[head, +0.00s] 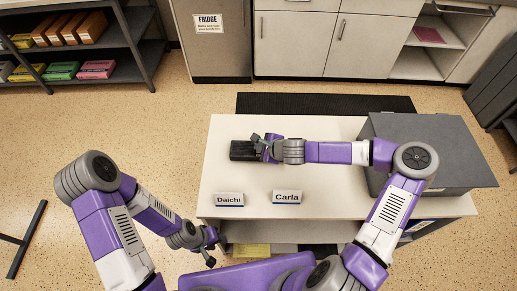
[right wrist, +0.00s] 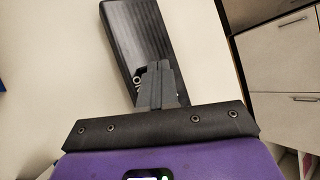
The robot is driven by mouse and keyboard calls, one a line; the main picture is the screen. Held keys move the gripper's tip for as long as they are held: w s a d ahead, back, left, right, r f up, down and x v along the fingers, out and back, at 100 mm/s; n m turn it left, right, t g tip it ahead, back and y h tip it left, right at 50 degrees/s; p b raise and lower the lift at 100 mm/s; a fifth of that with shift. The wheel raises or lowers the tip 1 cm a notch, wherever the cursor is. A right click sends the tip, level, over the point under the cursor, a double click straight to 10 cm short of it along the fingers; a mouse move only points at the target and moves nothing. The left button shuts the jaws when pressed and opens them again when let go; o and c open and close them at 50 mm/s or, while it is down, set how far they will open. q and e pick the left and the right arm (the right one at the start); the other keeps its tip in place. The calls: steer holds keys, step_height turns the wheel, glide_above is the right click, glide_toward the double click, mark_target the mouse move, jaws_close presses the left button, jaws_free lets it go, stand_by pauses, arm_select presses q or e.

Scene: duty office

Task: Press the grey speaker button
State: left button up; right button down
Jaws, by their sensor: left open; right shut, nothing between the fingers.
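A black box-shaped device (head: 243,150), which looks like the speaker, lies on the white tabletop. In the right wrist view the device (right wrist: 140,35) shows a ridged dark face, with small light marks by my fingers. My right gripper (head: 262,147) is shut and empty, with its fingertips at the device's near end; in the right wrist view the fingers (right wrist: 156,70) overlap that end. I cannot tell whether they touch it. The grey button is not clearly visible, perhaps hidden by the fingers. My left gripper (head: 210,247) is open and empty, off the table's left front corner.
Name signs reading Daichi (head: 229,199) and Carla (head: 287,197) stand near the front of the white table (head: 330,195). A large grey box (head: 440,150) sits at the table's right, beneath my right arm. The tabletop between signs and arm is clear.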

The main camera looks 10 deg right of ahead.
steer(key=shift+r+p, duration=0.6)
steer(key=shift+r, duration=0.05)
step_height(320, 180, up, 6)
steer(key=p, duration=0.5)
steer(key=shift+p, duration=0.35)
